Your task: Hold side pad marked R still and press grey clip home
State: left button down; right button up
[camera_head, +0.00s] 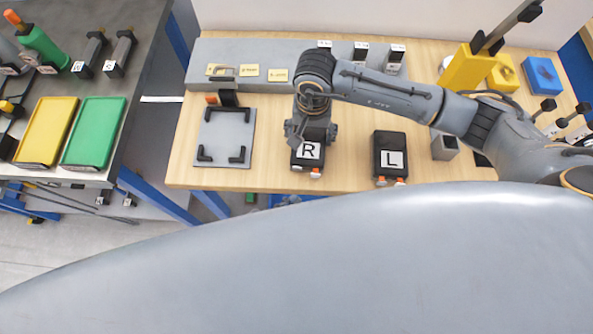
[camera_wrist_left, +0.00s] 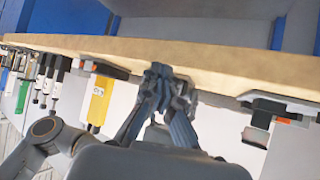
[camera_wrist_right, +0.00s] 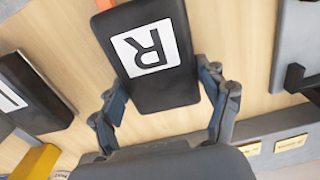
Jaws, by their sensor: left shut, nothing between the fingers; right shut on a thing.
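The side pad marked R (camera_head: 308,153) is a black block with a white label, lying on the wooden table near its front edge. It also fills the upper middle of the right wrist view (camera_wrist_right: 148,45). My right gripper (camera_head: 312,135) is shut on it, one finger on each side (camera_wrist_right: 163,95). A small pale piece (camera_head: 316,174) shows at the pad's front end beside an orange bit; I cannot tell if it is the grey clip. My left gripper (camera_wrist_left: 160,72) is shut and empty by the table's edge. In the head view a large grey shape hides it.
The black pad marked L (camera_head: 391,158) lies to the right. A grey plate with black corner brackets (camera_head: 225,135) lies left of pad R. Labelled grey shelf (camera_head: 240,50) stands behind. A side table (camera_head: 120,90) holds yellow and green trays.

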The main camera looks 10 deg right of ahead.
aim_at(310, 136)
pick_arm(q)
jog(key=shift+s+a, duration=0.3)
jog(key=shift+s, duration=0.5)
pick_arm(e)
jog(key=shift+f, duration=0.1)
jog(key=o, duration=1.5)
notch_tip(310, 136, up, 12)
